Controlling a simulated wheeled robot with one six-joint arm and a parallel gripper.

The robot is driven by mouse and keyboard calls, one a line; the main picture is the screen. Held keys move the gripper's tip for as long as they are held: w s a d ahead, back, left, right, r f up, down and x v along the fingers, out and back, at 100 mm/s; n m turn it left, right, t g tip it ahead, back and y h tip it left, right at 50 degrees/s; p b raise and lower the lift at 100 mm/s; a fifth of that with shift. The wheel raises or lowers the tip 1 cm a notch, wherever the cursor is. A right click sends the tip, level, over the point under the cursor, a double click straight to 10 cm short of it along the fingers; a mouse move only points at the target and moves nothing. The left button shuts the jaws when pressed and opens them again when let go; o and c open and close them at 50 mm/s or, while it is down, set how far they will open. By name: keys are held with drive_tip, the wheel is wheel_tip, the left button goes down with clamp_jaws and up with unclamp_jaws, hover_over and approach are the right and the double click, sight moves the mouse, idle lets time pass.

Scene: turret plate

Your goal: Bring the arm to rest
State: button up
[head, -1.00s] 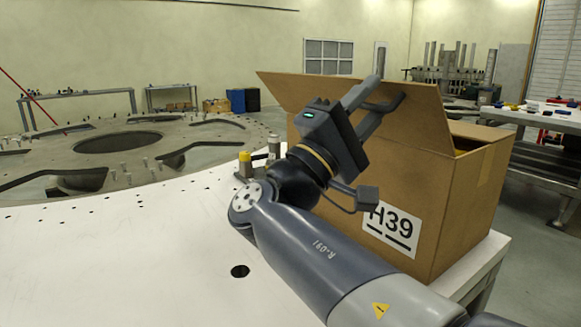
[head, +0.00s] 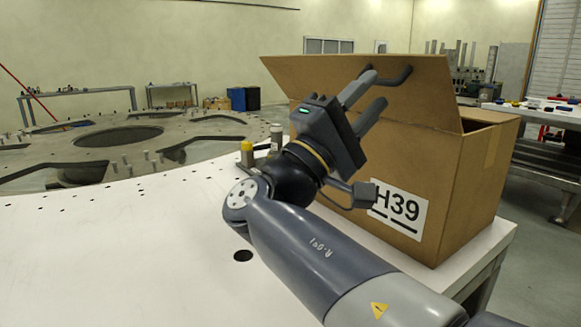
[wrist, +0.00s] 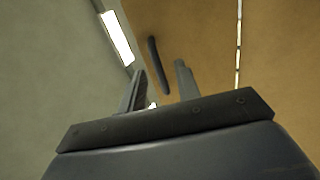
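My gripper (head: 378,91) is raised over the white table, in front of the tilted flap of the cardboard box in the head view. Its two grey fingers stand apart with a gap between them, and I see nothing held. The fingers also show apart in the wrist view (wrist: 160,77), against the brown cardboard. My arm reaches up from the bottom right and bends at the wrist. Whether a fingertip touches the flap I cannot tell.
The cardboard box (head: 450,190), labelled H39, stands close on the right of the white table (head: 130,250). A large turret plate (head: 60,155) lies beyond. The table's left is clear.

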drive_tip(key=v, duration=1.1)
approach(392, 61)
drive_tip(key=w+d, duration=0.2)
drive_tip(key=r+p, duration=0.1)
drive_tip(key=d+r+p, duration=0.2)
drive_tip(key=p, duration=0.1)
drive_tip(key=shift+w+r, duration=0.25)
drive_tip(key=shift+w, duration=0.1)
drive_tip(key=shift+w+d+r+p, duration=0.25)
drive_tip(key=shift+r+p, duration=0.2)
drive_tip(key=shift+p, duration=0.2)
drive_tip(key=shift+w+d+r+y+p, duration=0.1)
drive_tip(key=shift+d+y+p, duration=0.1)
drive_tip(key=shift+y+p, duration=0.2)
